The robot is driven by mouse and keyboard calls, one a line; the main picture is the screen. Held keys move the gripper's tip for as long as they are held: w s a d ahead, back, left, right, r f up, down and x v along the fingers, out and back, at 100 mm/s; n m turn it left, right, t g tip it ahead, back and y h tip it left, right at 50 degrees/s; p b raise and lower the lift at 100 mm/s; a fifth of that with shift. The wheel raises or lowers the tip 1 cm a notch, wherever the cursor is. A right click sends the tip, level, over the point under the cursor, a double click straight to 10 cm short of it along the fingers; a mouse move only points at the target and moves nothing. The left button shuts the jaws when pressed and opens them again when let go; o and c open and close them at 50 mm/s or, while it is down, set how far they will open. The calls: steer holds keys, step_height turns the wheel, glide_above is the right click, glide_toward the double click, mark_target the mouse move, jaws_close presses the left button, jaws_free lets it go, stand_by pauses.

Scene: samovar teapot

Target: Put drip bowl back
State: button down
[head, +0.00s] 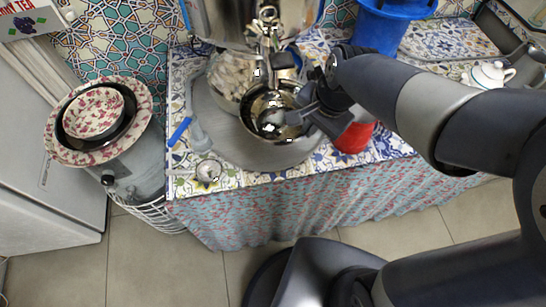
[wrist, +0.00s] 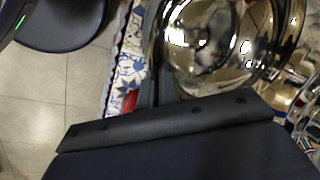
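The drip bowl (head: 262,103) is a shiny round metal bowl under the samovar's tap, above the grey round tray (head: 232,148). It fills the upper middle of the wrist view (wrist: 215,45). The samovar (head: 225,22) is a large shiny metal body at the top of the head view. My gripper (head: 296,112) is at the bowl's right side, at its rim. In the wrist view its dark fingers (wrist: 163,75) lie against the bowl's edge. Their tips are partly hidden, so I cannot tell whether they are closed on the rim or whether the bowl touches the tray.
A red object (head: 353,137) stands right of my gripper, with a blue bucket (head: 380,25) behind. A small glass (head: 208,170) is at the counter's front left. Patterned dishes (head: 93,113) stand on a metal container at left. A white teapot (head: 488,75) is at right.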

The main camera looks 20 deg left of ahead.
steer(key=shift+s+a+f+n+b, duration=0.35)
steer(key=shift+f+n+b, duration=0.1)
steer(key=shift+n+b, duration=0.2)
steer(key=x, duration=0.3)
steer(key=d+b+x, duration=0.1)
steer(key=x, duration=0.2)
steer(key=d+x, duration=0.1)
steer(key=x, duration=0.2)
steer(key=shift+s+f, duration=0.25)
steer(key=shift+f, duration=0.2)
steer(key=shift+b, duration=0.3)
steer(key=shift+f, duration=0.2)
steer(key=c, duration=1.7)
jaws_free()
steer(key=shift+r, duration=0.15)
steer(key=p+v, duration=0.2)
steer(key=v, duration=1)
steer(key=shift+w+d, duration=0.1)
steer(key=shift+d, duration=0.05)
